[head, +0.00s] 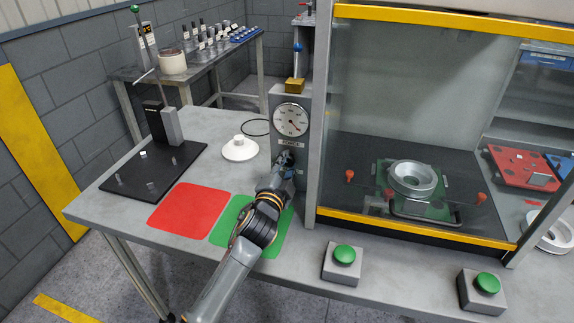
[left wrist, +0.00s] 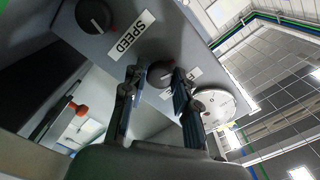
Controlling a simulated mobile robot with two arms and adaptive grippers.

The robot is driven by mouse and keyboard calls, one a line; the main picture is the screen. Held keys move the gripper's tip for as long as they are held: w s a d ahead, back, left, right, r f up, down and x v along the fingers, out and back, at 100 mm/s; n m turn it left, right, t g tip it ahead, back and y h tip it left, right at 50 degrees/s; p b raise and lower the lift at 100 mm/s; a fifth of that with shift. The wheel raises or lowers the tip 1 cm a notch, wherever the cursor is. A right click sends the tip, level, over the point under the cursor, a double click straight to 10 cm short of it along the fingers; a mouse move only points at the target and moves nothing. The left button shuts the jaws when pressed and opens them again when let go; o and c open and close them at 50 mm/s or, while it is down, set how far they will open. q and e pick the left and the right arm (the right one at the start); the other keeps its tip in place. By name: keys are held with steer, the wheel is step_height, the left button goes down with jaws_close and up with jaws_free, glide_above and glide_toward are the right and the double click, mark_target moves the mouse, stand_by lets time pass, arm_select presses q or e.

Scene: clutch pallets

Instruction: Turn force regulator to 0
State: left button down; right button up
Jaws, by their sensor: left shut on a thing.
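The force regulator is a dark round knob with a red mark (left wrist: 160,73), on the grey control panel below the round dial gauge (head: 291,119). My left gripper (head: 285,160) is at the panel under the gauge and its label. In the left wrist view my left gripper (left wrist: 156,80) has one finger on each side of the knob and is shut on it. In the head view the gripper hides the knob. The gauge (left wrist: 216,104) also shows in the left wrist view; its needle position is too small to read there. My right gripper is not in view.
A second knob (left wrist: 94,15) labelled SPEED is beside the gripped one. A glass-fronted enclosure with a yellow lower edge (head: 410,229) stands right of the panel. Two green push buttons (head: 345,254) (head: 487,284) sit in front. A white disc-shaped part (head: 240,150) lies left of the panel.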

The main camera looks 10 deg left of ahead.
arm_select(q)
steer(key=n+p, duration=0.1)
steer(key=n, duration=0.4)
steer(key=shift+n, duration=0.4)
steer(key=n+p, duration=0.1)
steer(key=n, duration=0.2)
steer(key=shift+n+p, duration=0.45)
steer(key=shift+n, duration=1.15)
steer(key=shift+f, duration=0.1)
steer(key=c, duration=1)
jaws_free()
